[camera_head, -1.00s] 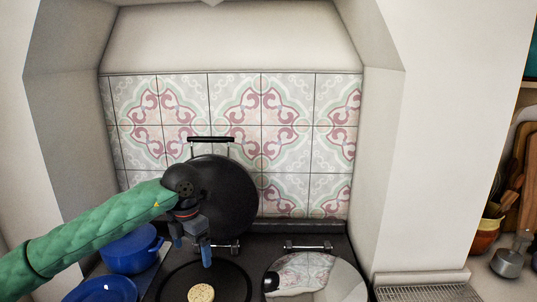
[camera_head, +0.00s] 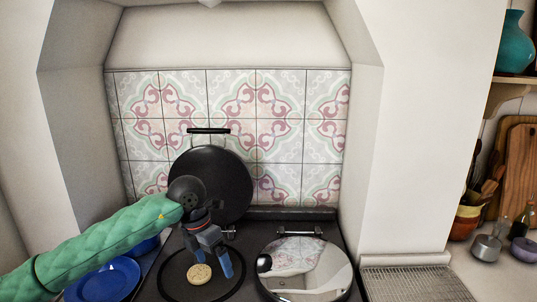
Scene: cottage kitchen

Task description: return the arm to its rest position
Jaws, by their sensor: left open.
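My left arm, in a green quilted sleeve, comes in from the left in the head view. My left gripper (camera_head: 213,266) is open, its blue-tipped fingers pointing down over the dark round hotplate (camera_head: 230,292). A round, pale tan flat cake (camera_head: 199,274) lies on that hotplate, just beside the fingertips in the picture. I cannot tell how high the fingers are above the plate. Nothing shows between the fingers. My right gripper is not in view.
A raised black lid (camera_head: 238,180) stands behind the gripper. A shiny closed lid (camera_head: 318,268) covers the right hotplate. A blue plate (camera_head: 104,281) lies left, with a blue pot (camera_head: 146,247) partly hidden behind my arm. A metal rack (camera_head: 414,284) is at right.

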